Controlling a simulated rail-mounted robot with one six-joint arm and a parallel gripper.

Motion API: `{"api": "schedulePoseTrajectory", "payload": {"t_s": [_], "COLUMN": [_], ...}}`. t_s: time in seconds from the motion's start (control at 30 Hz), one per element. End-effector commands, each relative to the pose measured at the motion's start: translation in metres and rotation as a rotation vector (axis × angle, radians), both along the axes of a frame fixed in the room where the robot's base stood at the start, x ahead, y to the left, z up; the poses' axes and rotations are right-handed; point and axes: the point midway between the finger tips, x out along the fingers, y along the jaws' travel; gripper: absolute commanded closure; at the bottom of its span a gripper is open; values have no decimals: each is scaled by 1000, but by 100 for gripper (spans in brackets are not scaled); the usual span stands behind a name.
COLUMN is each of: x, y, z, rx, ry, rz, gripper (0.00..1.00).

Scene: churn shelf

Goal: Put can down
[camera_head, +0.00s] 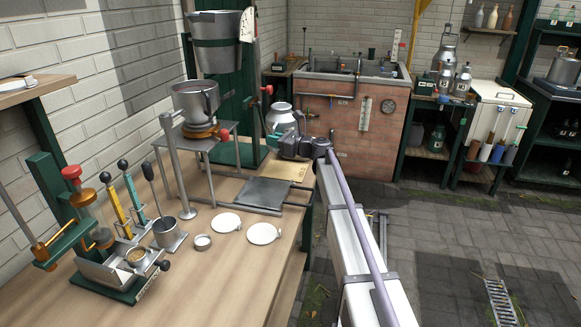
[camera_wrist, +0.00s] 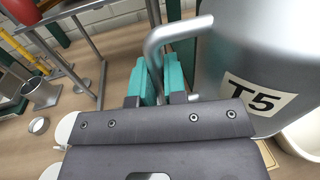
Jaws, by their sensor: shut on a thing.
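The can is a silver metal churn (camera_head: 281,117) at the far end of the wooden bench in the head view. It looks roughly upright, and its lower part is hidden behind my gripper. In the wrist view the can (camera_wrist: 235,50) fills the upper right, with a "T5" label and a bent grey handle. My gripper (camera_wrist: 160,78) has teal fingers shut on that handle, left of the can body. In the head view my gripper (camera_head: 275,138) reaches the can from the right. I cannot tell whether the can's base touches anything.
A tan board (camera_head: 272,166) and a dark plate (camera_head: 262,193) lie on the bench near the can. A metal stand with a pot (camera_head: 196,101) is left of it. White discs (camera_head: 264,233) lie nearer. A brick sink unit (camera_head: 345,115) stands behind.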

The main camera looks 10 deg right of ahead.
Motion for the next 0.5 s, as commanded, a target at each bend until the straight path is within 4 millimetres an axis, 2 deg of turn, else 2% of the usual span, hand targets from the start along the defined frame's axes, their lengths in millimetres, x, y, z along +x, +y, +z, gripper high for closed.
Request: {"api": "schedulePoseTrajectory", "payload": {"t_s": [0.17,0.4,0.5], "x": [1,0,0], "y": [0,0,0], "z": [-6,-56,-66], "rx": [1,0,1], "ry": [-2,-1,-2], "rz": [-1,0,-1], "gripper": [100,100,100]}}
